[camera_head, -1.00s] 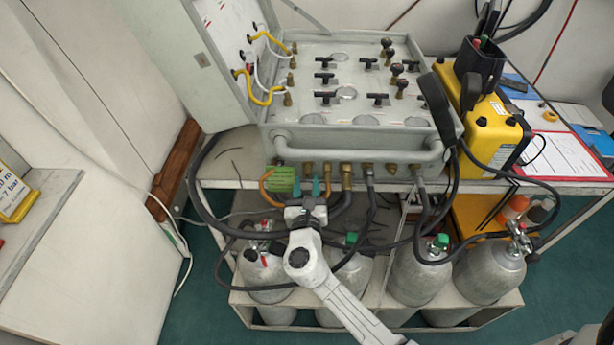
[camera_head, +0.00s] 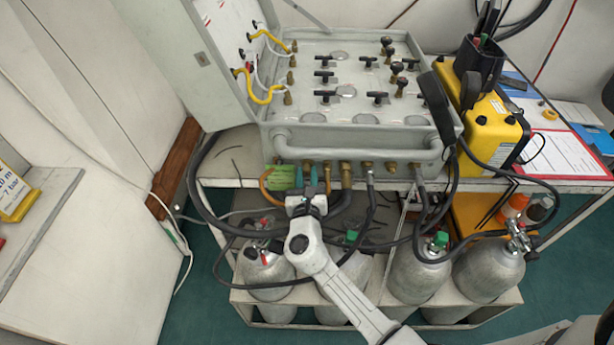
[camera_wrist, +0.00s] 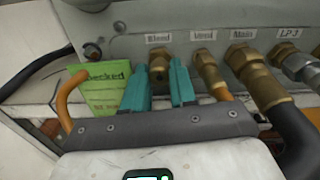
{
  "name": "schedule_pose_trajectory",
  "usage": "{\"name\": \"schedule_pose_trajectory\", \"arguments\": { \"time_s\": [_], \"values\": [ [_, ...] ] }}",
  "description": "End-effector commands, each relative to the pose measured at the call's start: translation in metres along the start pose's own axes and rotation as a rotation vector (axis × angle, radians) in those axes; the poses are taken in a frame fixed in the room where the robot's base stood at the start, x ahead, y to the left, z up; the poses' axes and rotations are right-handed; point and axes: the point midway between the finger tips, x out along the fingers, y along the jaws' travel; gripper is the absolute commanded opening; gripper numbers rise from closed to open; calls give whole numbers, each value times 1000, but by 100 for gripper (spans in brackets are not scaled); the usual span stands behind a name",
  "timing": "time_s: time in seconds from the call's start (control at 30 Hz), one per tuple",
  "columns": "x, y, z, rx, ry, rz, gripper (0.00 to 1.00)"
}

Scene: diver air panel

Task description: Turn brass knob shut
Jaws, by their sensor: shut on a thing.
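The brass knob (camera_wrist: 159,74) sits under the "Bleed" label on the front face of the grey air panel (camera_wrist: 140,22). My gripper (camera_wrist: 160,80) has its two teal fingers on either side of the knob, shut on it. In the head view my gripper (camera_head: 307,178) reaches up to the panel's lower front edge, where the fingers partly hide the knob. How far the knob is turned cannot be told.
A green tag (camera_wrist: 104,88) and an orange hose (camera_wrist: 72,98) are close left of the fingers. More brass fittings, including the "Main" fitting (camera_wrist: 255,72), are close on the right. Gas cylinders (camera_head: 417,272) and black hoses are below.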

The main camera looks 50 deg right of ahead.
Motion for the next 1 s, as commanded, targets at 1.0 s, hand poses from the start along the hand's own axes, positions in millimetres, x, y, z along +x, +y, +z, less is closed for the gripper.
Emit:
{"name": "schedule_pose_trajectory", "arguments": {
  "time_s": [1.0],
  "values": [
    [-1,2,-6,615,-11,2,0]
  ]
}}
